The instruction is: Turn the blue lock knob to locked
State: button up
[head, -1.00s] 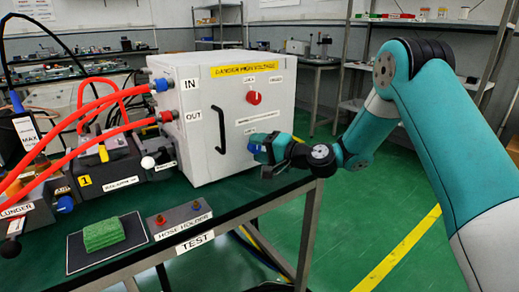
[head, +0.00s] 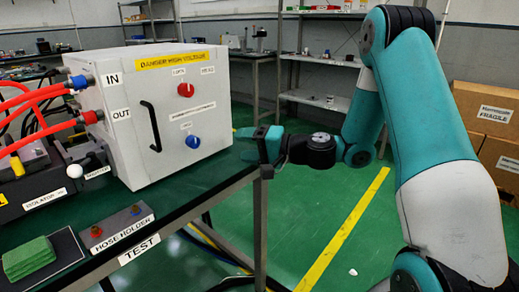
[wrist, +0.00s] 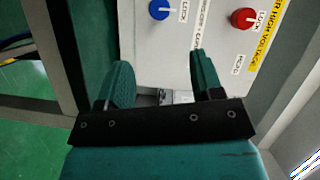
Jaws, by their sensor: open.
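The blue lock knob (head: 193,142) is on the front face of the white box, low and right of the black handle, with nothing covering it. In the wrist view the blue knob (wrist: 159,10) is at the top edge beside a LOCK label (wrist: 182,11). Its pale pointer mark seems to face that label, but is too small to be sure. My gripper (head: 260,144) is open and empty, to the right of the knob and apart from it. The wrist view shows its two fingers (wrist: 160,75) spread, with the knob beyond them.
A red knob (head: 186,90) sits above the blue one on the white box (head: 130,150). A black handle (head: 151,126) sticks out left of the knobs. The hose holder (head: 118,226) and green sponge (head: 28,257) lie on the table front. Free floor is at the right.

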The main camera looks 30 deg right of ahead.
jog(key=shift+v, duration=1.75)
jog(key=s+a+r+n+g, duration=0.1)
jog(key=s+a+n+g, duration=0.45)
jog(key=a, duration=0.25)
jog(key=s+a+r+n+g, duration=0.1)
jog(key=s+a+n+g, duration=0.4)
jog(key=a, duration=0.3)
jog(key=s+r+n+g+h, duration=0.1)
jog(key=s+n+g+h, duration=0.45)
jog(key=s, duration=1.05)
notch_tip(320, 180, up, 18)
jog(key=m+t+h+p, duration=0.1)
jog(key=t+p, duration=0.2)
jog(key=p, duration=1.4)
jog(key=shift+w+m+p, duration=0.25)
jog(key=shift+m+p, duration=0.05)
jog(key=shift+p, duration=0.05)
jog(key=shift+a+f, duration=0.1)
